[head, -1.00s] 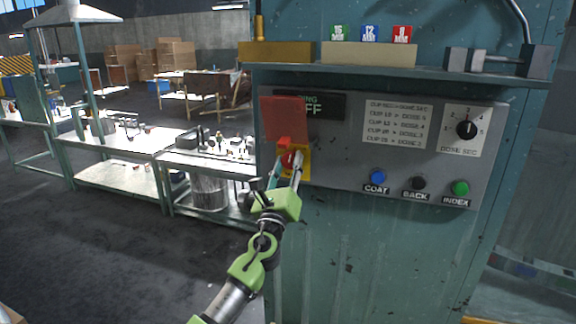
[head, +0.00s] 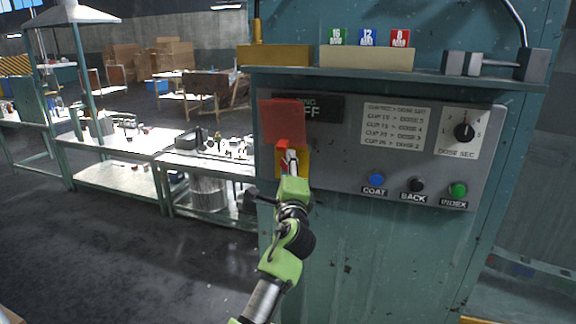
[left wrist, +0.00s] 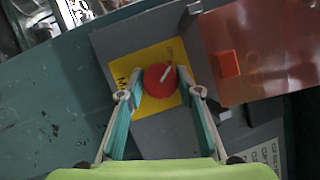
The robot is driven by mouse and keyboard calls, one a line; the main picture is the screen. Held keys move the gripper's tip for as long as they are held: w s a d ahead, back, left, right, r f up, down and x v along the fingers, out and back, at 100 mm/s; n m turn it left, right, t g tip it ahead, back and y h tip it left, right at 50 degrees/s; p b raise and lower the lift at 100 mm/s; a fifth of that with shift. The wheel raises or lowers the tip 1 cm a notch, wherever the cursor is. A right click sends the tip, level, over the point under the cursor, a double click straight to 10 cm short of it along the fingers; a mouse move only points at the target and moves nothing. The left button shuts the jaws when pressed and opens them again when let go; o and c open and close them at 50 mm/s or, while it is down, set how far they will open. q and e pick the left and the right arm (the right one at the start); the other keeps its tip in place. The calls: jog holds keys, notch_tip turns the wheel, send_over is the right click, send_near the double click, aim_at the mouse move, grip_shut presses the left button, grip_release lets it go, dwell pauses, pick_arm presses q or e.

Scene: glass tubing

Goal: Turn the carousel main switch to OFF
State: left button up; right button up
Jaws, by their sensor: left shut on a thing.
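The main switch is a red round knob (left wrist: 158,80) with a white pointer line, on a yellow plate (left wrist: 124,70) with dark lettering. In the left wrist view the line slants to the upper right. My left gripper (left wrist: 158,84) has one finger on each side of the knob and is shut on it. In the head view my left gripper (head: 288,162) is at the yellow plate (head: 305,163), and its fingers hide most of the knob. A translucent red cover (head: 282,122) is raised above the knob; it also shows in the left wrist view (left wrist: 285,40). My right gripper is not in view.
The grey panel (head: 335,172) also holds a dark display (head: 325,108), partly covered, with "FF" readable. A black dose dial (head: 464,131) and blue (head: 376,179), black (head: 416,184) and green (head: 458,190) buttons are to the right. A shelf (head: 400,76) juts out above.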

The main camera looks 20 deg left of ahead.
pick_arm(q)
jog(key=shift+n+g, duration=0.3)
jog(key=shift+n, duration=0.3)
jog(key=o, duration=1.1)
jog(key=v, duration=1.2)
jog(key=shift+d, duration=0.1)
